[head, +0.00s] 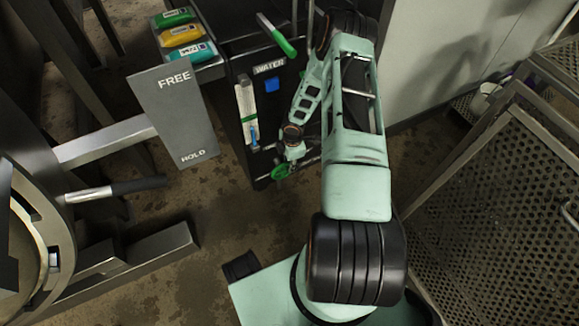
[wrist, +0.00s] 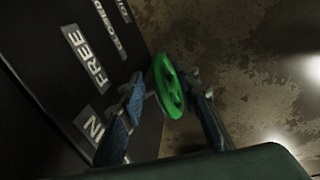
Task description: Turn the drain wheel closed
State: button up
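The drain wheel is a small green handwheel (head: 283,171) low on the front of the black panel in the head view. In the wrist view the green wheel (wrist: 168,86) is seen at a slant, beyond and between my blue-padded fingers. My gripper (wrist: 166,80) is open, with one finger on each side of the wheel. The right finger is close to the rim; I cannot tell if it touches. A gap shows on the left. In the head view my gripper (head: 290,157) is just above the wheel and small.
The black panel (head: 246,96) carries a WATER label, a white gauge strip and a green-handled lever (head: 277,36). A grey FREE/HOLD plate (head: 175,115) stands to the left. A perforated metal crate (head: 500,190) stands at right. Stained floor is open below the panel.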

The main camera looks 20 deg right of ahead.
jog(key=shift+w+f, duration=0.2)
jog(key=shift+f, duration=0.9)
grip_shut()
